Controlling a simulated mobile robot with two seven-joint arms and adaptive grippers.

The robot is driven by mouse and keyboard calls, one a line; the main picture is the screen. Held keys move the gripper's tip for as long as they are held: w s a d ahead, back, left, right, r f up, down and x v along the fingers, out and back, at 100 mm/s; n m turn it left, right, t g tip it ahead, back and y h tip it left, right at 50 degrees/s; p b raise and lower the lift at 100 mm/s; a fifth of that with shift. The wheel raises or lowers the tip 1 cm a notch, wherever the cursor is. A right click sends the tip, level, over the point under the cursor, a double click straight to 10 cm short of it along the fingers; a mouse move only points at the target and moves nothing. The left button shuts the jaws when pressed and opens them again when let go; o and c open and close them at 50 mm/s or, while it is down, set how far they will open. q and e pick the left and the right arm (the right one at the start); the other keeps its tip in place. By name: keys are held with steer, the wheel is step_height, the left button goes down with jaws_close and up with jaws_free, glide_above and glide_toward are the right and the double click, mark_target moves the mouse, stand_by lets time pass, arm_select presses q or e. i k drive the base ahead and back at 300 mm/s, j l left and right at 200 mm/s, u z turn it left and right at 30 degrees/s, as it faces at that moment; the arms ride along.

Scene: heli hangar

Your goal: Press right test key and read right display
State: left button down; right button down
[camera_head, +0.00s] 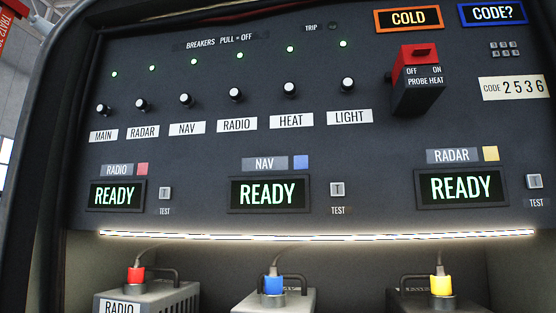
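The dark panel (380,145) fills the head view. Its right display, labelled RADAR with a yellow square, (461,187) reads READY in green. The right test key (535,182), a small light square marked T, sits just right of that display, above the label TEST. The middle NAV display (267,193) and the left RADIO display (115,195) also read READY. Their test keys are the middle one (337,189) and the left one (165,192). Neither of my grippers is in view.
Several breaker knobs (236,94) with green lights line the upper panel. A red-capped PROBE HEAT switch (418,75) juts out. Signs read COLD (408,19) and CODE? (492,13); a label reads CODE 2536 (515,88). Boxes with red, blue and yellow plugs (441,285) stand below.

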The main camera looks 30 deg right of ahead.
mark_target(533, 181)
steer(key=z, duration=2)
